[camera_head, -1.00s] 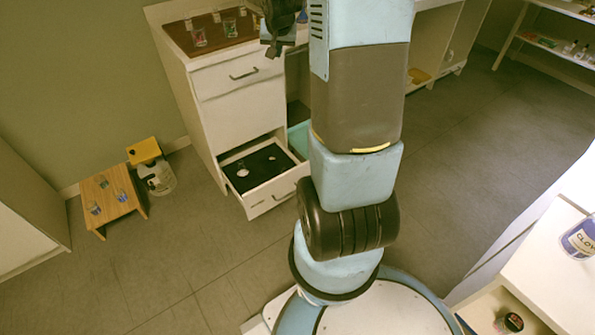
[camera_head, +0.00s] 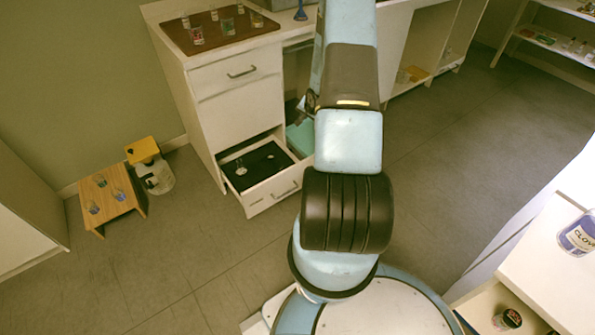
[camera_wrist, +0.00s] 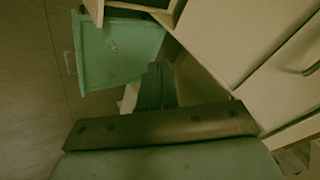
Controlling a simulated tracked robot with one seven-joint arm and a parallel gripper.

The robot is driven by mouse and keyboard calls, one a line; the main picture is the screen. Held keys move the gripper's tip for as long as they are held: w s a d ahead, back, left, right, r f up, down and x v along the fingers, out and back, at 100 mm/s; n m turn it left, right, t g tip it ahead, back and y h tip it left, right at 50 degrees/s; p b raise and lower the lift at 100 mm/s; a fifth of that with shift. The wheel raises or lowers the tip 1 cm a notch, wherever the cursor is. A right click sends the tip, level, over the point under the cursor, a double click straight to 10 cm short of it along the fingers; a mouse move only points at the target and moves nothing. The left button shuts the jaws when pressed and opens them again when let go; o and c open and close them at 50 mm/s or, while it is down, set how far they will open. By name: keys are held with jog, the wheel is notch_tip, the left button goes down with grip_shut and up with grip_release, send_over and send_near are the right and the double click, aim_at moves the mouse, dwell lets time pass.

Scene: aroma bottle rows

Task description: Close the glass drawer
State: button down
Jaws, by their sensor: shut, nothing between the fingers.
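The open drawer (camera_head: 278,192) is the low one in the white cabinet at centre left of the head view. It is pulled out and has a black bottom. A small clear glass (camera_head: 241,168) and another small light item (camera_head: 270,156) are inside it. My gripper (camera_wrist: 156,72) is shut and empty, pointing ahead in the wrist view. In the head view it is mostly hidden behind my arm, with a dark part showing above and right of the open drawer. I cannot make out contact with the drawer.
A teal box (camera_head: 300,137) stands beside the drawer; it also shows in the wrist view (camera_wrist: 118,48). The upper drawer (camera_head: 240,75) is shut. Cups stand on a brown tray (camera_head: 222,32) above. A wooden stool (camera_head: 110,200) is at left. The floor in front is clear.

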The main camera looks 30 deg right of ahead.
jog(key=s+a+f+m+t+y, duration=0.1)
jog(key=s+f+m, duration=0.3)
jog(key=f, duration=0.9)
jog(key=s+a+f+m+t+y, duration=0.1)
jog(key=s+f+m, duration=0.1)
jog(key=s+f, duration=0.8)
send_near(295, 169)
notch_tip(295, 169, down, 4)
jog(key=shift+w+a, duration=0.15)
jog(key=shift+w, duration=0.9)
jog(key=shift+w+a, duration=0.15)
jog(key=shift+w, duration=0.9)
